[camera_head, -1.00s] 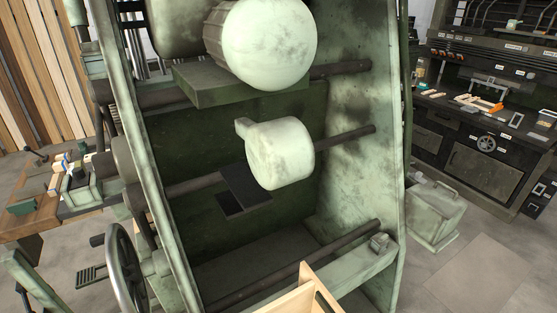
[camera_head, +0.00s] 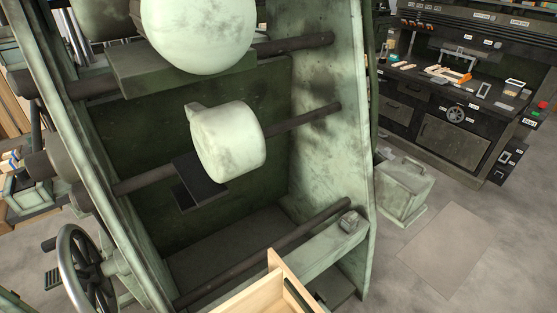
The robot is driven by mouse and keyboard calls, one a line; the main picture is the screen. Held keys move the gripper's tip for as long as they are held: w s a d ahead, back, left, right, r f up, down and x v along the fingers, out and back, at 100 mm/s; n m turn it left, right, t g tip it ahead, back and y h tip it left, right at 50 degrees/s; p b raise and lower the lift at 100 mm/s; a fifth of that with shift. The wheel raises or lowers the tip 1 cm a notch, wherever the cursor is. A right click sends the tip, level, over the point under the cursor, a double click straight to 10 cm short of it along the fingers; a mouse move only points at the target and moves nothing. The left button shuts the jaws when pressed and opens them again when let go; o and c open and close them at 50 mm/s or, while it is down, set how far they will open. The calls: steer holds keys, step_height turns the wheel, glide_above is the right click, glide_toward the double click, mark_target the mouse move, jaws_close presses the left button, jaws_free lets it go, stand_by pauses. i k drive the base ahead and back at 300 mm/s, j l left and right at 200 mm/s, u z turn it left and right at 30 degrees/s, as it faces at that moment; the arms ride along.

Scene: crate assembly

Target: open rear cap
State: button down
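A large pale-green machine frame (camera_head: 325,150) fills the middle of the head view. Inside it, a rounded pale drum (camera_head: 200,35) sits above a smaller pale cylinder (camera_head: 235,145) with a small tab at its upper left. Both are near dark horizontal shafts. I cannot tell which part, if any of these, is the rear cap, or whether it is open or shut. My gripper is not in view.
A light wooden crate (camera_head: 255,297) shows at the bottom edge, mostly cut off. A handwheel (camera_head: 88,270) stands at the lower left. A green metal box (camera_head: 402,185) is on the floor, right of the frame. A dark workbench (camera_head: 460,125) stands at the back right.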

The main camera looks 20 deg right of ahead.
mark_target(350, 218)
steer(key=i+l, duration=0.1)
steer(key=l, duration=0.3)
steer(key=i+l, duration=0.1)
steer(key=l, duration=0.25)
steer(key=i+l+z, duration=0.1)
steer(key=l, duration=0.3)
steer(key=i+l, duration=0.1)
steer(key=l, duration=0.25)
